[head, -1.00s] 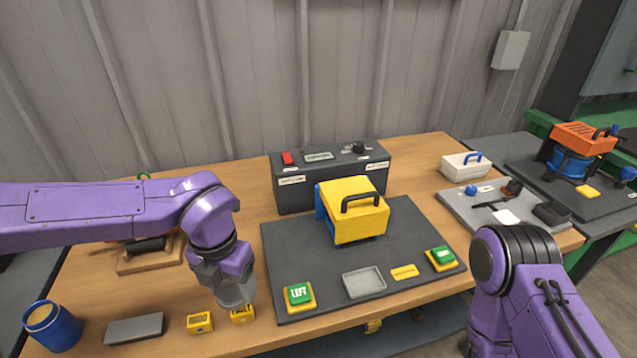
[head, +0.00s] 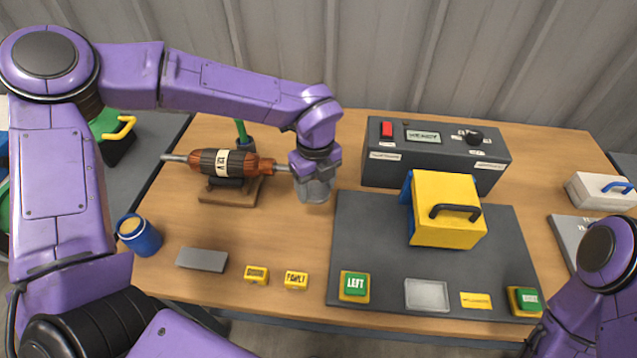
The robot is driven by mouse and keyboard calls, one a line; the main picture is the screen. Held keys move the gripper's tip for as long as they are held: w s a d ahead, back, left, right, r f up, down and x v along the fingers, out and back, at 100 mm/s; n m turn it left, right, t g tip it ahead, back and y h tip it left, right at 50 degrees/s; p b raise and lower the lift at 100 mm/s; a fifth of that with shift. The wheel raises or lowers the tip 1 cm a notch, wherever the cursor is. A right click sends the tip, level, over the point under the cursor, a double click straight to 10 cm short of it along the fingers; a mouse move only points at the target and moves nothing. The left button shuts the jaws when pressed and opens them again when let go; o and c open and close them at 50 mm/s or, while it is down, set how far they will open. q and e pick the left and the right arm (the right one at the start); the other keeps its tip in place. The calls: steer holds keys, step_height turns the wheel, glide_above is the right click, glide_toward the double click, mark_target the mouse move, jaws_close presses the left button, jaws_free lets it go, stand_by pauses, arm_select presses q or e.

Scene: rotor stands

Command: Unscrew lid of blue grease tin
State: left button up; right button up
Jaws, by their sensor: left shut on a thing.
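The blue grease tin (head: 145,240) stands at the table's left front, tilted in the picture, with a tan top. I cannot tell whether that top is a lid or bare grease. My left gripper (head: 314,190) is well to the right of the tin and apart from it, above the table near the rotor's right shaft end. It is shut on a grey rounded piece that I cannot clearly make out; the fingers partly hide it. Only part of my right arm shows at the lower right; its gripper is out of view.
A rotor (head: 228,163) lies on a wooden stand behind the tin. A grey block (head: 202,260) and yellow tags (head: 296,281) lie to the right. A dark mat (head: 380,235) bears a yellow box (head: 445,215); a black control box (head: 375,165) stands behind.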

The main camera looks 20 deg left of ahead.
arm_select(q)
steer(key=w+a+f, duration=0.1)
steer(key=f, duration=0.1)
steer(key=w+f+p, duration=0.1)
steer(key=w+f, duration=0.1)
steer(key=f, duration=0.1)
steer(key=w+a+f+p, duration=0.1)
steer(key=f, duration=0.2)
steer(key=shift+w+a+f, duration=0.15)
steer(key=shift+w+a, duration=0.15)
steer(key=shift+a, duration=0.05)
steer(key=shift+f, duration=0.45)
